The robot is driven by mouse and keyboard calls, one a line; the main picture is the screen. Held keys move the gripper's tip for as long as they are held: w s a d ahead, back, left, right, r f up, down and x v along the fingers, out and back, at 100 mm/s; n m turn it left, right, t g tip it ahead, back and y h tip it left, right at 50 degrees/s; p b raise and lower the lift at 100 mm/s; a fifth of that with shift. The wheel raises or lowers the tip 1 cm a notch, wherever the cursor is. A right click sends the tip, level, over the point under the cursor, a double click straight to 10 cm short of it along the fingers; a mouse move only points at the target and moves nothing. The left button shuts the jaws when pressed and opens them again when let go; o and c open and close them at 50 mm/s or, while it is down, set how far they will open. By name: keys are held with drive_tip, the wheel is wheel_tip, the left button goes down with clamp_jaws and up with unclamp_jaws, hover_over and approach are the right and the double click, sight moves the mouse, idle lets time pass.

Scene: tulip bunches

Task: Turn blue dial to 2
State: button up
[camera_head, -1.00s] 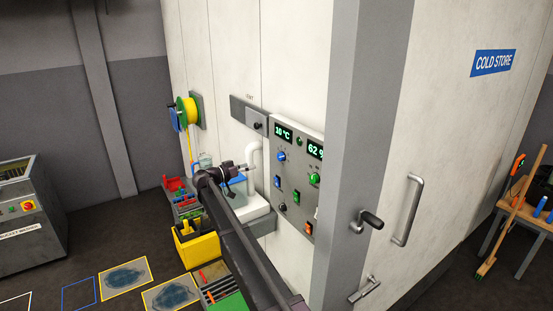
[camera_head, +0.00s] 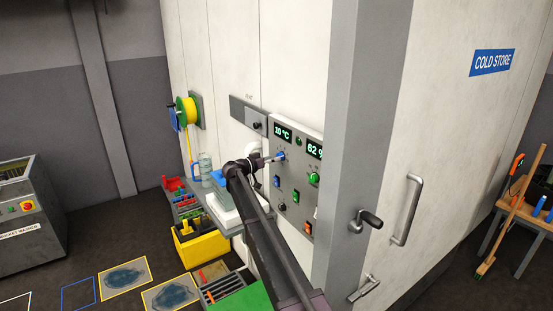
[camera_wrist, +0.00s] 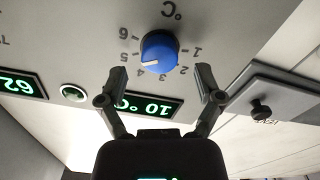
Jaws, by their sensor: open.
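The blue dial (camera_head: 281,156) is on the control panel, under the 10 °C display. In the wrist view, which is upside down, the dial (camera_wrist: 160,50) is ringed by numbers 1 to 6. No finger visibly touches the dial. In the head view my gripper (camera_head: 268,160) is at the dial's left, and exact contact is too small to tell.
The panel also has a green dial (camera_head: 314,178), a blue switch (camera_head: 277,181) and an orange switch (camera_head: 308,227). A grey plate with a black knob (camera_wrist: 261,110) is beside the panel. A grey post (camera_head: 362,130) stands right of the panel.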

drive_tip(key=shift+x, duration=1)
drive_tip(key=c, duration=1.2)
